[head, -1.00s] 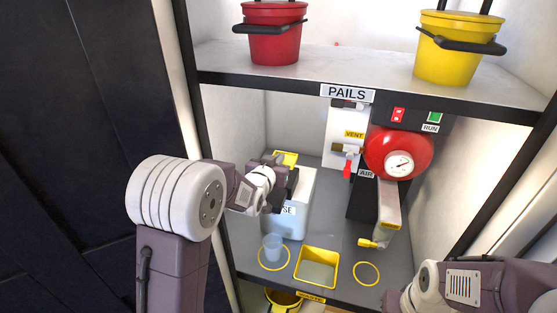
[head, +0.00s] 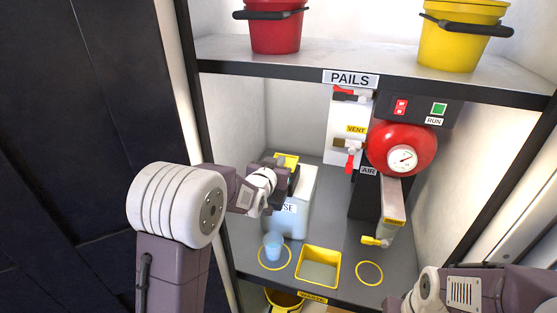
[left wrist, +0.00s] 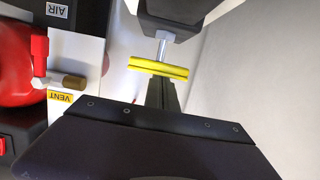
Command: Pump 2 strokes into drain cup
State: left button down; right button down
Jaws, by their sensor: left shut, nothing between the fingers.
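A white jug (head: 299,217), its label partly hidden, stands on the lower shelf. A yellow crossbar handle (head: 288,159) shows above it; in the left wrist view the handle (left wrist: 158,68) sits on a metal rod. My left gripper (head: 281,163) is shut and empty at the top of the jug. In the left wrist view its fingers (left wrist: 160,88) are beside the handle; whether they touch it I cannot tell. A clear bluish cup (head: 273,246) stands upright in a yellow ring in front of the jug. My right gripper is cut off at the lower right.
A yellow square tray (head: 302,267) and an empty yellow ring (head: 369,273) lie right of the cup. Red (head: 274,33) and yellow (head: 455,42) pails stand above.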

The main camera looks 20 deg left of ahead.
pick_arm(q)
jog(key=r+v, duration=0.1)
jog(key=v, duration=0.9)
jog(key=shift+r, duration=0.5)
pick_arm(e)
jog(key=shift+s+r, duration=0.3)
jog(key=shift+r, duration=0.2)
pick_arm(q)
jog(key=shift+s, duration=0.1)
dwell(2.9)
